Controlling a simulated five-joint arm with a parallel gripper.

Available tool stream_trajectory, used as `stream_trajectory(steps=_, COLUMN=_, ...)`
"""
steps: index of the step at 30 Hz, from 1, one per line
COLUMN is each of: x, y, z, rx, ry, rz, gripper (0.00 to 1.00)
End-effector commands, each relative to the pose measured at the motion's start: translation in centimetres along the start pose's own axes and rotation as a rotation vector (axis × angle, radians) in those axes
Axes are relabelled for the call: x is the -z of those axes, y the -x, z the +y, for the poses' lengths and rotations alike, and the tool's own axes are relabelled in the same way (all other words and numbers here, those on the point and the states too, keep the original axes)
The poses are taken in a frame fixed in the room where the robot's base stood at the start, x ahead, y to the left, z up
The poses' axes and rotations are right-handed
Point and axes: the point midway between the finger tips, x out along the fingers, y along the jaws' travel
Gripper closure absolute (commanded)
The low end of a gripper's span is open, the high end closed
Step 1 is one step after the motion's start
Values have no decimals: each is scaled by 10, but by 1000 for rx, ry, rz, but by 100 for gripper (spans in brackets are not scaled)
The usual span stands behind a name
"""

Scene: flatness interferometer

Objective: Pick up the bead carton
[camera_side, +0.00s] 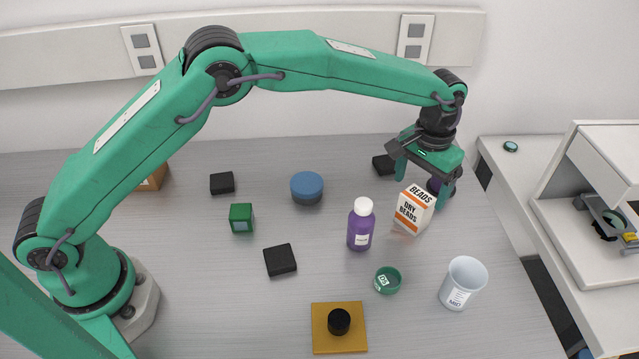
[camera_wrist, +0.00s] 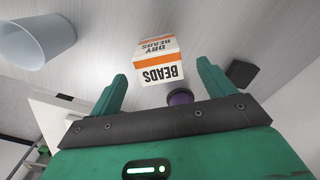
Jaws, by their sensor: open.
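The bead carton (camera_side: 413,209) is a white box with orange bands and the words "BEADS" and "DRY BEADS". It stands on the grey table, right of the purple bottle. My gripper (camera_side: 426,183) is open, above and just behind the carton in the side view. In the wrist view the carton (camera_wrist: 159,62) shows upside down, ahead of and between the two green fingers of my gripper (camera_wrist: 162,85). The fingers look apart from it.
A purple bottle (camera_side: 361,226) with a white cap stands left of the carton. A dark purple object (camera_side: 438,186) sits close behind my gripper. A black block (camera_side: 384,165) lies behind.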

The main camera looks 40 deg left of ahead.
Motion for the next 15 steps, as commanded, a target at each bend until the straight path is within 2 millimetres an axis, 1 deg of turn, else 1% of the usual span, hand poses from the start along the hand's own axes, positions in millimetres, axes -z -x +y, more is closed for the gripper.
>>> stream_trajectory(steps=1, x=0, y=-5, z=0, rx=1, ry=0, rz=-3, gripper=18)
stream_trajectory(steps=3, x=0, y=-10, z=0, rx=0, ry=0, rz=-1, gripper=18)
stream_trajectory(steps=11, x=0, y=-14, z=0, rx=0, ry=0, rz=0, gripper=18)
stream_trajectory(steps=15, x=0, y=-22, z=0, rx=1, ry=0, rz=-1, gripper=18)
